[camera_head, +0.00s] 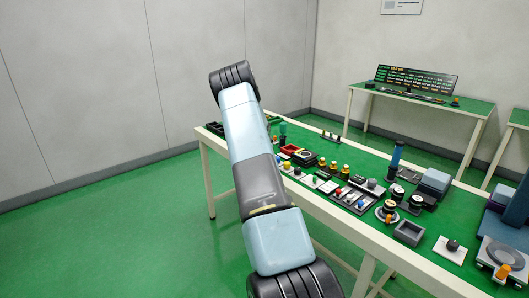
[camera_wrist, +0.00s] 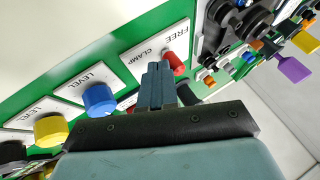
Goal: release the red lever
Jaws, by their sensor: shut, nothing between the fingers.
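The red lever (camera_wrist: 174,62) shows in the wrist view just right of my fingertips. It sits on a white plate (camera_wrist: 146,52) that reads FREE and CLAMP, upside down in this view. My gripper (camera_wrist: 158,68) is shut and empty, with its fingers over the lower part of this plate. The fingers hide part of the lever and its base. I cannot tell whether they touch the lever. In the head view my arm crosses the middle of the picture, and I cannot make out the gripper there.
Left of the lever are a blue knob (camera_wrist: 99,98) and a yellow knob (camera_wrist: 51,130) on plates marked LEVEL. Dark fittings and a purple tag (camera_wrist: 292,68) lie right. In the head view, the green table (camera_head: 330,205) is crowded with several devices, including a grey open box (camera_head: 409,232).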

